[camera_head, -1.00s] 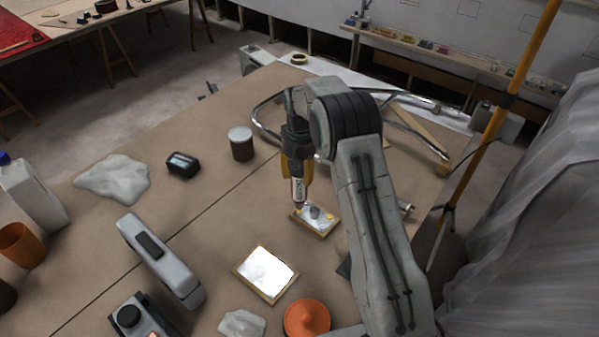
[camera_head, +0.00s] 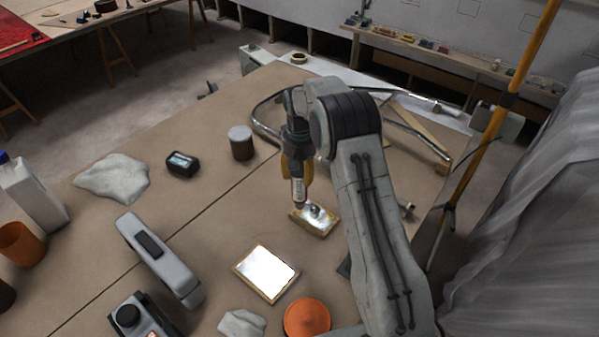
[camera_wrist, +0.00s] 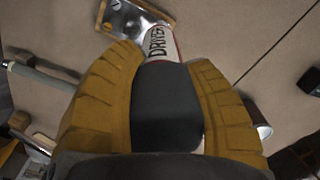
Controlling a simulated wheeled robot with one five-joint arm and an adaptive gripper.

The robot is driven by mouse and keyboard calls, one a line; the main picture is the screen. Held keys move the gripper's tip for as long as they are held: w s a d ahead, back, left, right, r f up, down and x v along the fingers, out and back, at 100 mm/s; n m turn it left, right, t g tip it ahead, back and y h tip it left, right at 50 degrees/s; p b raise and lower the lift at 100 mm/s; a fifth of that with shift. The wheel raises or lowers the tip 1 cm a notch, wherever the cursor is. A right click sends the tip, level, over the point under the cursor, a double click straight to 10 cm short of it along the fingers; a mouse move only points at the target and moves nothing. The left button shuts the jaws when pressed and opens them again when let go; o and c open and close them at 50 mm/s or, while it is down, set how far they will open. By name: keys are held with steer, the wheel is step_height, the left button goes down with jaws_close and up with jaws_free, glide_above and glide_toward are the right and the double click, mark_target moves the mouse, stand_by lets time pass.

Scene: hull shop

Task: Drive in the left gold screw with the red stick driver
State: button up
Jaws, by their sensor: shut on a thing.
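My gripper (camera_head: 297,172) is shut on the red stick driver (camera_head: 298,190) and holds it nearly upright, tip down. The driver's white label with dark lettering also shows in the wrist view (camera_wrist: 160,44), between my ochre fingers (camera_wrist: 163,60). Below it, a small metal plate on a wooden block (camera_head: 318,222) lies on the bench. The driver's lower end is over the plate's left part; whether it touches the left gold screw cannot be told.
A bright framed panel (camera_head: 266,272) and an orange round container (camera_head: 307,318) lie in front of the block. A bent metal tube frame (camera_head: 262,125) is behind the arm. A lidded jar (camera_head: 241,143) and a dark small device (camera_head: 182,164) stand left. Bench between them is clear.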

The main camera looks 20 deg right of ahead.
steer(key=shift+f+b, duration=0.65)
stand_by(3.1)
steer(key=shift+r, duration=0.1)
stand_by(0.3)
